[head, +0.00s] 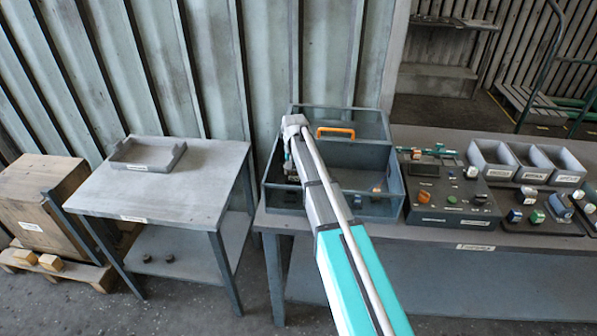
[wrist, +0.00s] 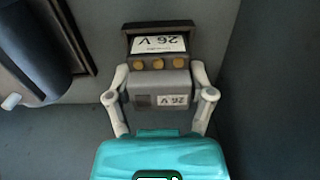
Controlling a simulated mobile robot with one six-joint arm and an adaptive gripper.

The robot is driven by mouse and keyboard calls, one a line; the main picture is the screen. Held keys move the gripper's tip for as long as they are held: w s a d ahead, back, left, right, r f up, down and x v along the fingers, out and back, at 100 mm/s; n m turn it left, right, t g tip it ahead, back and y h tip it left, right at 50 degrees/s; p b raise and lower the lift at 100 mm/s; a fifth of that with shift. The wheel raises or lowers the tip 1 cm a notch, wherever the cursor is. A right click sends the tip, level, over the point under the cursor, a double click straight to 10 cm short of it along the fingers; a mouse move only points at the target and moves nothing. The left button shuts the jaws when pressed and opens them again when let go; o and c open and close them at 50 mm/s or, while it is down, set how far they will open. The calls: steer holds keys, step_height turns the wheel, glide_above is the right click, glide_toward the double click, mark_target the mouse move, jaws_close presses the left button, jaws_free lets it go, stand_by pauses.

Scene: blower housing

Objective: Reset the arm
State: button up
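My gripper (wrist: 160,80) has its two pale fingers on either side of a grey block (wrist: 160,88). The block carries a "26 V" label and several orange-yellow round contacts. The fingers seem to press on its sides, with no clear gap. A dark-edged part with a larger "26 V" label (wrist: 158,44) shows just beyond it; I cannot tell if it belongs to the block. In the head view my arm reaches into the left side of the blue-grey open bin (head: 375,207), and the arm hides most of my gripper.
An orange handle (head: 335,132) shows at the bin's back. A dark control panel (head: 452,203) and grey labelled trays (head: 525,160) stand right of the bin. Left is a separate table (head: 165,190) with a shallow tray (head: 147,155). Bin walls are close around my gripper.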

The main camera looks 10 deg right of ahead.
steer(key=shift+o, duration=1.4)
steer(key=shift+r, duration=0.1)
